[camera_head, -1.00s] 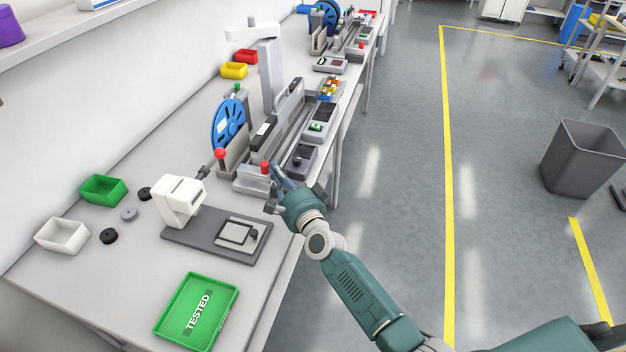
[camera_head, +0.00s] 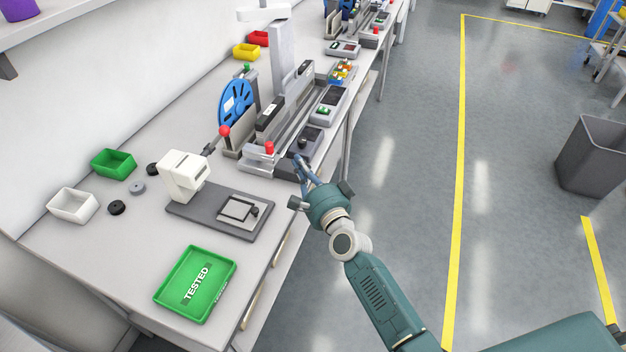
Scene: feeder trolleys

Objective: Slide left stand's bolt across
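The nearer feeder stand (camera_head: 252,160) is a grey rail assembly on the bench, with a blue reel (camera_head: 236,104) at its back left. A red knob (camera_head: 270,147) stands upright at the near end of its rails. Another red ball knob (camera_head: 224,131) tops a lever left of it. I cannot tell which part is the bolt. My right gripper (camera_head: 299,167) is just right of the near red knob, apart from it, by the bench's front edge. Its fingers are small and seen end-on, so their opening is unclear; nothing shows in them. My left gripper is out of view.
A white device on a dark plate (camera_head: 183,206) and a green TESTED tray (camera_head: 172,290) are on the near bench. A dark control box (camera_head: 304,141) sits beside the rails. Green and white bins line the wall side.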

